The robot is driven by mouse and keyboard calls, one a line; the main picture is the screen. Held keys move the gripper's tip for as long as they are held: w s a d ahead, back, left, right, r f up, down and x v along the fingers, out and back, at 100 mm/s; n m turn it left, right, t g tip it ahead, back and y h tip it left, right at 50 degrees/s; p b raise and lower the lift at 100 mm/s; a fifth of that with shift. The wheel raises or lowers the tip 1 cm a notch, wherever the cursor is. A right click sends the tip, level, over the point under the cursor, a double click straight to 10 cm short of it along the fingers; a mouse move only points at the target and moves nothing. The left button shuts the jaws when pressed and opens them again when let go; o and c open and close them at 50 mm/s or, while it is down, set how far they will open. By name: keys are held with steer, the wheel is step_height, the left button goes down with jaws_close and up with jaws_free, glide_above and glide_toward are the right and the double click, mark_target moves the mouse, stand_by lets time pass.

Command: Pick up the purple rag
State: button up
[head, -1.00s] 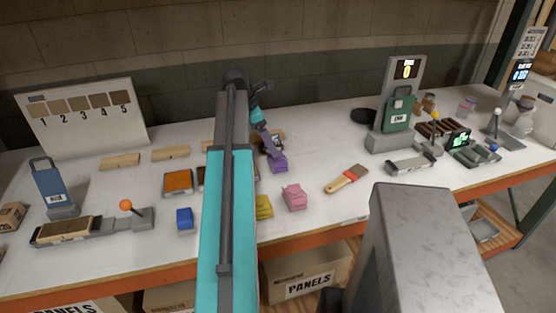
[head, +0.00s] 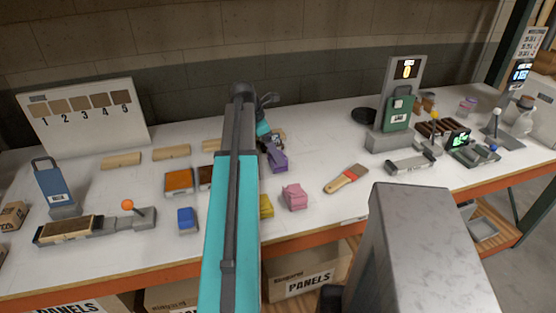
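The purple rag (head: 278,159) is a small crumpled cloth in the middle of the white workbench, just right of my arm. My gripper (head: 269,144) is at the rag's upper left side, pointing down at it. The fingertips are small and partly hidden by the wrist and the rag. I cannot tell whether they are closed on the cloth, or whether the rag is clear of the bench.
A pink rag (head: 294,197) and a yellow rag (head: 266,206) lie in front, and a blue block (head: 187,220) sits left of my arm. A brush (head: 346,178) lies to the right. A green device (head: 397,112) stands further right.

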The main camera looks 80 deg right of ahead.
steer(key=shift+p+x, duration=0.65)
steer(key=shift+x, duration=1.55)
steer(key=shift+w+a+f, duration=0.1)
steer(key=shift+a, duration=0.05)
steer(key=c, duration=1.1)
steer(key=shift+c, duration=0.2)
steer(key=shift+r+b, duration=1.05)
steer(key=shift+r, duration=3.95)
